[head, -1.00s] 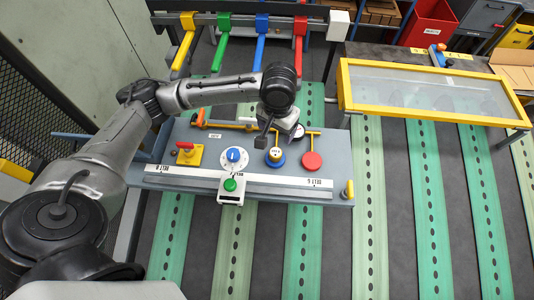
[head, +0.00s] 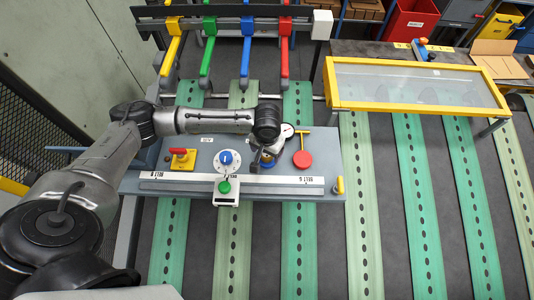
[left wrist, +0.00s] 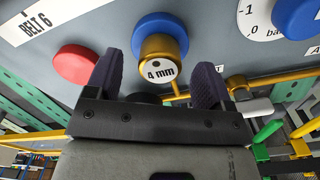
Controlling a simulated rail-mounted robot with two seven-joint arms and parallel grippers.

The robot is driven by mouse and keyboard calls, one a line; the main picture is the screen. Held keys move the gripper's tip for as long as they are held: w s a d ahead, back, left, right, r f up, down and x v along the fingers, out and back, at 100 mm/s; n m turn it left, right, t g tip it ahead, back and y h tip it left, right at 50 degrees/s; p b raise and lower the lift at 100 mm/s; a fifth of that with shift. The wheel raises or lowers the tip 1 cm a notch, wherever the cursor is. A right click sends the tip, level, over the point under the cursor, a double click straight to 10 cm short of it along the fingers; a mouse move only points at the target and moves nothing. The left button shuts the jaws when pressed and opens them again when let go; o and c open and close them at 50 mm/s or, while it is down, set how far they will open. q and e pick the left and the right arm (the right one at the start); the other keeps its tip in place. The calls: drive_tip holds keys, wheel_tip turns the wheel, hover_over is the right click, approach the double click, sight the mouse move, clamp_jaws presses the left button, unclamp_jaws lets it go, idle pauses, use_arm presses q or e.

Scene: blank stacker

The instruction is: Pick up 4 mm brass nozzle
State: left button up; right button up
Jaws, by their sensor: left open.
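The 4 mm brass nozzle (left wrist: 157,50) is a short brass cylinder with a white end face marked "4 mm". It sits on a round blue base (left wrist: 168,22) on the grey panel. In the head view my left gripper (head: 262,157) is over that spot and hides most of the nozzle; part of the blue base (head: 267,166) shows. In the left wrist view the open left gripper (left wrist: 160,62) has one dark finger on each side of the nozzle, with gaps visible. My right gripper is out of view.
On the panel (head: 320,150) are a red disc (head: 303,159) to the right, a blue-knob dial (head: 226,158) and a red-handled yellow block (head: 182,158) to the left. A white ruler strip (head: 250,180) and a green button (head: 224,187) lie in front. A yellow-framed cover (head: 415,107) stands behind right.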

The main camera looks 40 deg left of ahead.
use_arm(q)
drive_tip(key=shift+f, duration=1.05)
drive_tip(key=c, duration=1.1)
